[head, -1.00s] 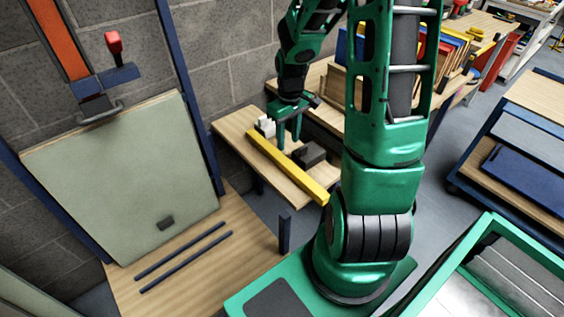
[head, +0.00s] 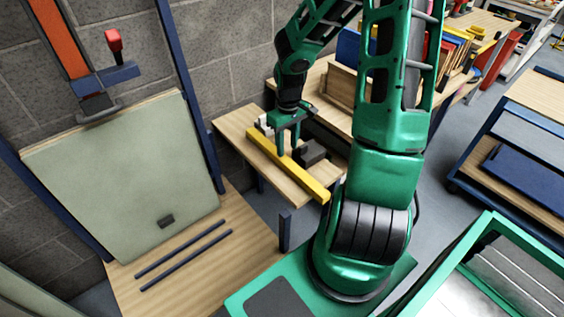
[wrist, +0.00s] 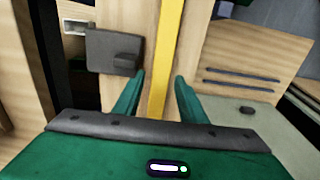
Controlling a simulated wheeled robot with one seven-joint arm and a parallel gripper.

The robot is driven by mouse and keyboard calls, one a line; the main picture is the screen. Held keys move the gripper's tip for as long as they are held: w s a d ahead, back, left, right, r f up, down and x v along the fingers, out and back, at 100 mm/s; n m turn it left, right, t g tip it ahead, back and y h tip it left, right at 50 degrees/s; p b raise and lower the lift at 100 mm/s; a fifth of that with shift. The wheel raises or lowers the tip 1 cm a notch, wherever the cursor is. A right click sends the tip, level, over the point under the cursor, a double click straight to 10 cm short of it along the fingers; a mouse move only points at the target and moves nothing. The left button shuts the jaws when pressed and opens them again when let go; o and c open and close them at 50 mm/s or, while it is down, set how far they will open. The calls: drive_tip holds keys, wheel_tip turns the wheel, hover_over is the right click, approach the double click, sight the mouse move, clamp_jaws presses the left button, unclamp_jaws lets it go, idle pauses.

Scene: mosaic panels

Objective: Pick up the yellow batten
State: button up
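The yellow batten (head: 311,183) lies lengthwise on the small wooden table (head: 236,121) in the head view. It runs from upper left to lower right, and its near end sticks out at the table's edge. In the wrist view the batten (wrist: 166,62) runs vertically between the two green fingers. In the wrist view my gripper (wrist: 158,85) is open, with a gap between each finger and the batten. I cannot tell how far the fingertips reach down beside it.
A dark grey block (head: 311,152) sits on the table right of the batten, close to the fingers. A whitish block (head: 264,122) stands by its far end. A pale green panel (head: 120,180) leans at left, with two dark rods (head: 185,254) below it.

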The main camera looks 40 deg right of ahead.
sight(285, 159)
drive_tip(key=shift+w+a+f, duration=0.1)
drive_tip(key=shift+w+f, duration=0.1)
drive_tip(key=shift+f, duration=1.15)
drive_tip(key=shift+w+a+f, duration=0.1)
drive_tip(key=shift+w+f, duration=0.05)
drive_tip(key=shift+f, duration=1.2)
clamp_jaws()
drive_tip(key=shift+r, duration=0.2)
